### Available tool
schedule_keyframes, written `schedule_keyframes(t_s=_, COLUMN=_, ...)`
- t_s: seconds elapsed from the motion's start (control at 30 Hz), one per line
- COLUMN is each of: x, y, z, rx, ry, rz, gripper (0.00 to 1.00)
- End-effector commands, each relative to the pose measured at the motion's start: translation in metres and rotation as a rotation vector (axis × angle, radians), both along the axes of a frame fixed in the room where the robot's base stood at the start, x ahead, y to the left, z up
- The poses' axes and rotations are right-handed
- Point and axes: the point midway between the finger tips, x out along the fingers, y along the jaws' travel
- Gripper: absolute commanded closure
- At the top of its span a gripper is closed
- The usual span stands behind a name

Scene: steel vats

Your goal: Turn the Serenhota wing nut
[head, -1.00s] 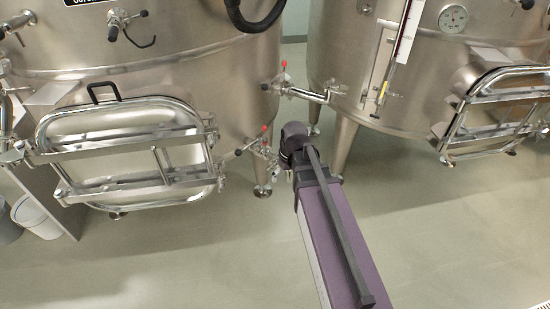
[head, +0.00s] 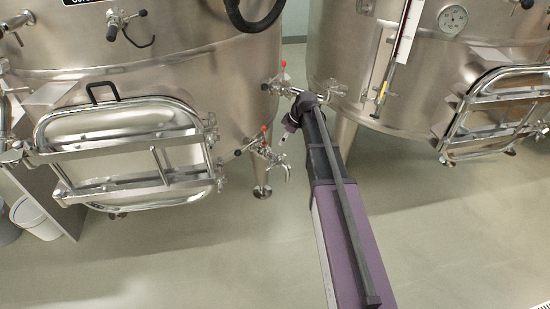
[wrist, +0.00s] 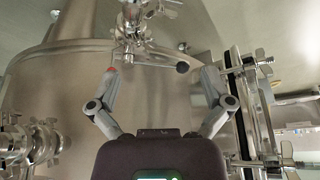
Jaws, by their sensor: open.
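My gripper (wrist: 160,78) is open and empty in the wrist view, its two grey fingers spread in front of a steel vat. In the head view my gripper (head: 285,135) is small and partly hidden by my wrist, near the valves between the two vats. In the wrist view a wing-shaped steel nut (wrist: 264,57) stands at the right on a hatch edge, with another wing-shaped nut (wrist: 289,152) lower down. Both are to the right of my fingers and apart from them. No name Serenhota is readable, so I cannot tell which nut bears it.
A valve (head: 262,148) with a red-tipped handle stands just left of my gripper. Another valve (head: 284,84) is above it. The left vat's hatch (head: 125,150) and the right vat's hatch (head: 495,110) are closed. The floor (head: 450,230) in front is clear.

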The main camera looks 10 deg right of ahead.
Motion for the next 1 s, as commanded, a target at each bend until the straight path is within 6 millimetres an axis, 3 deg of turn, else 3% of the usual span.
schedule_keyframes(t_s=0.37, x=0.001, y=0.003, z=-0.007, rx=-0.001, ry=0.001, rz=0.0, gripper=0.0)
schedule_keyframes(t_s=1.0, x=0.012, y=0.018, z=-0.053, rx=0.0, ry=0.001, rz=0.0, gripper=0.0)
